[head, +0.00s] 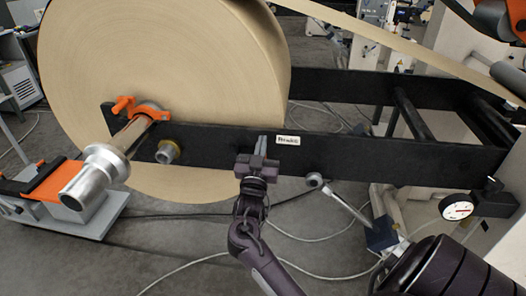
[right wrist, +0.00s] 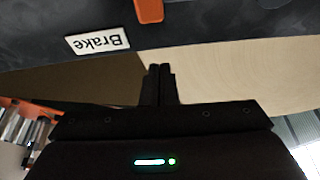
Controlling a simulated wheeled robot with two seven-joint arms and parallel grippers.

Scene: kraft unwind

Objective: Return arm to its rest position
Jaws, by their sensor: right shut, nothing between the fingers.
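My right gripper (head: 262,142) is in front of the black frame beam (head: 370,157) in the head view, just left of the white "Brake" label (head: 288,140). Its two fingers are together with nothing between them; they also show in the right wrist view (right wrist: 160,72). There the label (right wrist: 97,41) appears upside down on the dark beam. An orange part (right wrist: 149,10) shows at the top edge, apart from the fingertips in the picture. I cannot tell whether the fingers touch the beam. My left gripper is not in view.
A large kraft paper roll (head: 160,65) stands behind the beam. A metal shaft end (head: 90,180) and orange clamp (head: 150,111) project at left. A rod with a ball end (head: 315,180) and a dial gauge (head: 456,207) are at right. Cables lie on the grey floor.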

